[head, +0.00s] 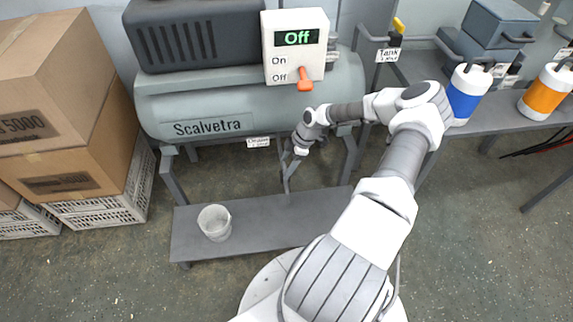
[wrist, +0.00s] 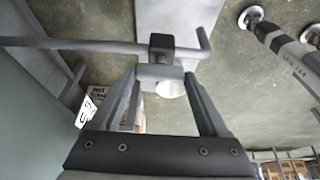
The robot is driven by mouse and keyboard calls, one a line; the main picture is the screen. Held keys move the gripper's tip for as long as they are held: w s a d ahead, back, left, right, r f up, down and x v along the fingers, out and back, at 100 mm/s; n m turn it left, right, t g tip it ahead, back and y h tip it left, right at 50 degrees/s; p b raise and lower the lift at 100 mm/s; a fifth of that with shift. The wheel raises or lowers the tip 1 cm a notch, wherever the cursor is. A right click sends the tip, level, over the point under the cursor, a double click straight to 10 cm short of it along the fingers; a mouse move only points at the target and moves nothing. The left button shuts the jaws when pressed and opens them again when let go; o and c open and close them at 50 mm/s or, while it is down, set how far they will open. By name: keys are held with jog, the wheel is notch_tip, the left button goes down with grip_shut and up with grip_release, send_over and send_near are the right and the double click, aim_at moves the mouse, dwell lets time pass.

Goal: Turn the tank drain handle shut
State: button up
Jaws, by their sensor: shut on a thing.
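The tank (head: 250,105) is a grey cylinder marked Scalvetra, with a small drain label (head: 258,142) under it. In the wrist view a thin grey drain pipe (wrist: 85,44) runs to a dark valve body (wrist: 161,43) and ends in a bent tip. The drain handle (wrist: 158,73) is a short grey bar at the valve, between my fingertips. My gripper (wrist: 162,78) is shut on it, one finger at each end of the bar. In the head view my gripper (head: 290,160) is below the tank; my arm and its small size there hide the handle's detail.
A white bucket (head: 214,223) stands on the low grey shelf (head: 250,220) under the tank. The control box (head: 296,45) reads Off and has an orange lever. Cardboard boxes (head: 70,85) stand at left. Blue and orange containers (head: 467,93) stand on the right bench.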

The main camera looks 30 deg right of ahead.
jog(key=m+t+h+p, duration=0.1)
jog(key=m, duration=0.2)
jog(key=shift+s+r+m+p, duration=0.1)
jog(key=shift+m+p, duration=0.2)
jog(key=shift+m, duration=0.1)
jog(key=m, duration=0.2)
jog(key=m+t+h, duration=0.1)
jog(key=m, duration=0.1)
jog(key=shift+a+m+h+p, duration=0.15)
jog(key=shift+m+h+p, duration=0.15)
jog(key=m+h, duration=0.1)
jog(key=m, duration=0.1)
jog(key=m+h, duration=0.1)
jog(key=m, duration=0.2)
jog(key=shift+a+t+b, duration=0.15)
jog(key=shift+t+b, duration=0.15)
jog(key=shift+m+h+b, duration=0.35)
jog(key=shift+m+h, duration=0.45)
jog(key=shift+m, duration=1.5)
jog(key=o, duration=1.2)
jog(key=shift+o, duration=0.2)
jog(key=shift+a, duration=0.1)
